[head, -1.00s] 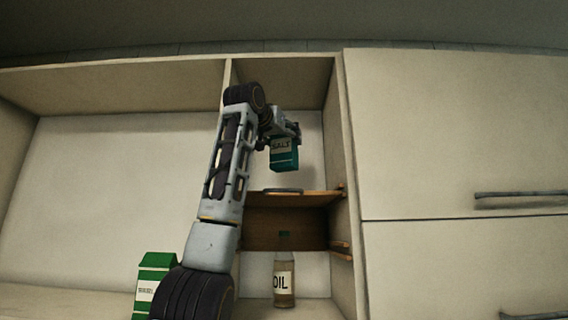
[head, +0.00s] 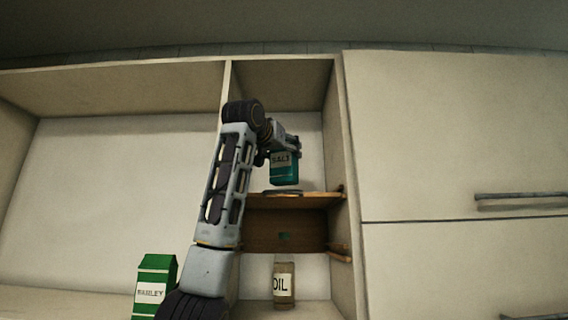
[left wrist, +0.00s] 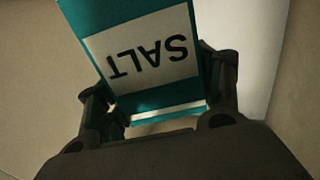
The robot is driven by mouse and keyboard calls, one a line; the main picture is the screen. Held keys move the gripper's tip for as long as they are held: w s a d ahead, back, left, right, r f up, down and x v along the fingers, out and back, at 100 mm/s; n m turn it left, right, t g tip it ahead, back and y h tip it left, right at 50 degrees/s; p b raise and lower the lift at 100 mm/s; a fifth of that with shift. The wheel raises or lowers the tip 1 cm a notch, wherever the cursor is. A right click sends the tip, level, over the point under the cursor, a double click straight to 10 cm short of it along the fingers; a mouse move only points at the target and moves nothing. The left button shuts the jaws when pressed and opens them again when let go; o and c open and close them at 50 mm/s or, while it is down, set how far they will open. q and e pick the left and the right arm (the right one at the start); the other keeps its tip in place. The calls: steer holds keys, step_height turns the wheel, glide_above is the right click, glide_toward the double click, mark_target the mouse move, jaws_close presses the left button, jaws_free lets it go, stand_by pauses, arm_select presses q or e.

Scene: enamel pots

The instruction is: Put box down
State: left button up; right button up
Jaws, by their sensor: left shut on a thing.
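A teal box with a white SALT label (head: 284,168) is in the narrow cabinet compartment in the head view. My left gripper (head: 287,146) is shut on its upper part. The box hangs just above a wooden shelf (head: 310,201) with a dark round thing (head: 283,192) on it; I cannot tell whether its base touches. In the left wrist view the salt box (left wrist: 140,50) appears upside down, between the fingers of my left gripper (left wrist: 160,105). My right gripper is not in view.
A bottle labelled OIL (head: 284,285) stands below the wooden shelf. A green and white BARLEY carton (head: 152,288) stands at lower left beside my arm. Compartment walls (head: 338,140) are close on the right. Closed cabinet doors (head: 450,130) are further right.

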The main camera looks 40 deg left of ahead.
mark_target(281, 159)
arm_select(q)
steer(key=shift+f, duration=1.8)
steer(key=shift+f, duration=0.15)
steer(key=o, duration=1.3)
steer(key=shift+r, duration=0.2)
steer(key=shift+s+d, duration=0.1)
steer(key=shift+s, duration=0.2)
steer(key=b+v, duration=0.4)
steer(key=v, duration=0.7)
steer(key=shift+s+d, duration=0.1)
steer(key=shift+s, duration=0.1)
